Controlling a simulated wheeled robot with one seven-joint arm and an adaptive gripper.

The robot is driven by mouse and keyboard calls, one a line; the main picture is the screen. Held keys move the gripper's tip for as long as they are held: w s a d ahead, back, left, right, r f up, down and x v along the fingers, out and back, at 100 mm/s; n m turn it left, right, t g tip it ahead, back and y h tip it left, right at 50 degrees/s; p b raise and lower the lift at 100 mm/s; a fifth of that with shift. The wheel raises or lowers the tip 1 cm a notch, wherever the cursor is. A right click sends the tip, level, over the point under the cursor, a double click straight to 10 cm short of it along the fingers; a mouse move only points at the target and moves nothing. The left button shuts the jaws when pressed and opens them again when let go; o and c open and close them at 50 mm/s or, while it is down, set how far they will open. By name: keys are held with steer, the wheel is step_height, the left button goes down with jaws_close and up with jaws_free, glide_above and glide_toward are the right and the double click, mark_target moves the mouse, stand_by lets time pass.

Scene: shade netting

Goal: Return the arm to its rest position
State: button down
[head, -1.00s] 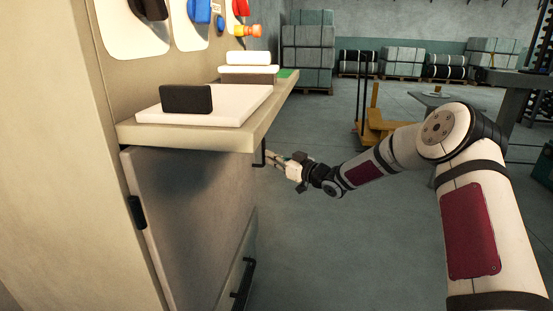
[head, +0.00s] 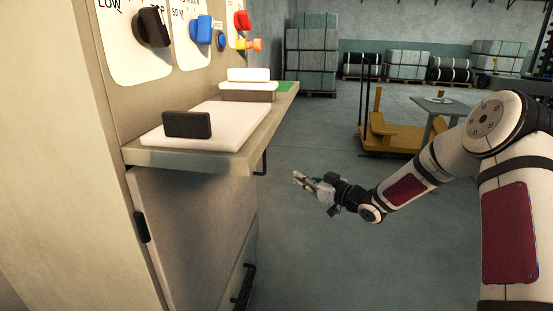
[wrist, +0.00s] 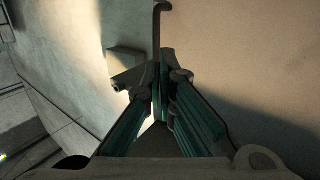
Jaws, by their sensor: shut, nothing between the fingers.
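My arm (head: 408,188) reaches in from the right in the head view, bent at the elbow. My gripper (head: 299,179) is at its end, in free air to the right of the shelf and clear of the cabinet. In the wrist view the fingers (wrist: 164,80) come together at the tips with nothing held between them. A pale panel surface fills much of the view beyond them.
A shelf (head: 190,158) juts from the cabinet at left, carrying a white slab with a black block (head: 187,124). Knobs, including a blue one (head: 201,30), are above. A yellow cart (head: 390,140) stands behind my arm. Floor between is clear.

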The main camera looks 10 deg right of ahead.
steer(key=s+d+r+m+g+h, duration=0.25)
steer(key=s+r+h, duration=0.2)
steer(key=s, duration=0.35)
steer(key=s+d+r+m+g+h, duration=0.1)
steer(key=s+d+r+g+h, duration=0.15)
steer(key=s+h, duration=0.4)
steer(key=s+d+r+m+g+h, duration=0.2)
steer(key=s+d+r+h, duration=0.15)
steer(key=s, duration=0.55)
steer(key=s+a+m+g+y, duration=0.1)
steer(key=s+a+g+y, duration=0.15)
steer(key=s, duration=1.45)
steer(key=s+a+m+g+y, duration=0.15)
steer(key=s+a+g, duration=0.25)
steer(key=s, duration=1.3)
step_height(320, 180, up, 32)
steer(key=t+p, duration=0.4)
steer(key=p, duration=2.5)
steer(key=shift+d+f+p, duration=0.25)
steer(key=shift+d+p, duration=0.05)
steer(key=shift+p, duration=0.1)
